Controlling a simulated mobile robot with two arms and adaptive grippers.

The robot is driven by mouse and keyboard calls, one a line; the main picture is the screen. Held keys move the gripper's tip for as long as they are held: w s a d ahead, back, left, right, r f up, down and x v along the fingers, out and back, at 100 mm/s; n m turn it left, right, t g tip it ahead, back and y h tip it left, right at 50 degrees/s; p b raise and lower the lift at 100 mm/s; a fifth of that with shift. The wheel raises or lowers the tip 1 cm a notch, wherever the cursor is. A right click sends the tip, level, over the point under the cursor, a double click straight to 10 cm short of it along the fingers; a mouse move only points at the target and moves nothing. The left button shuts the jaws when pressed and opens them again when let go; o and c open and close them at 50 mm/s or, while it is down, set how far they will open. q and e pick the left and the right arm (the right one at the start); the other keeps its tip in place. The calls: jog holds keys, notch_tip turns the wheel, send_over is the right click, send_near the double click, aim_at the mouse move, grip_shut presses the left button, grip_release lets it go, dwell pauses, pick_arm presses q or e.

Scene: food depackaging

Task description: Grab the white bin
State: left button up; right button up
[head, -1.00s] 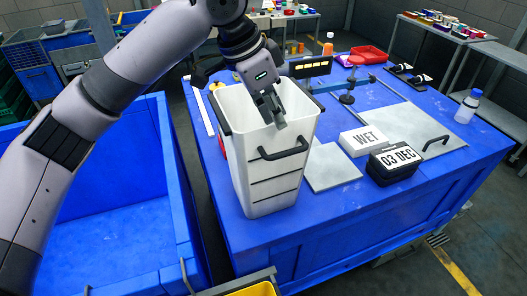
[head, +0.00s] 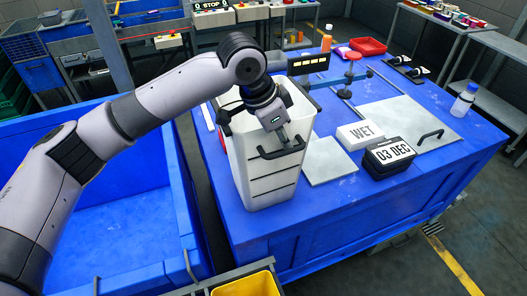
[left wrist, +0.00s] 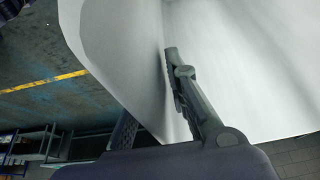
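The tall white bin (head: 262,185) stands upright on the blue table, with a black handle (head: 282,153) on its front wall and dark grips at the sides. My left gripper (head: 281,138) is at the bin's front rim, just above that handle. In the left wrist view the bin's wall (left wrist: 120,45) runs up between the two fingers of my left gripper (left wrist: 158,118). One finger is inside the bin and the other outside. A gap shows between the fingers, and the outer fingertip is partly hidden by the wall. My right gripper is not in view.
A grey plate (head: 330,162), a white WET block (head: 361,134) and a black 03 DEC block (head: 389,156) lie right of the bin. A bottle (head: 464,100) stands further right. A large blue container (head: 120,225) is at the left, and a yellow bin (head: 245,284) is in front.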

pick_arm(q)
grip_shut()
jog(key=shift+s, duration=0.1)
dwell(0.8)
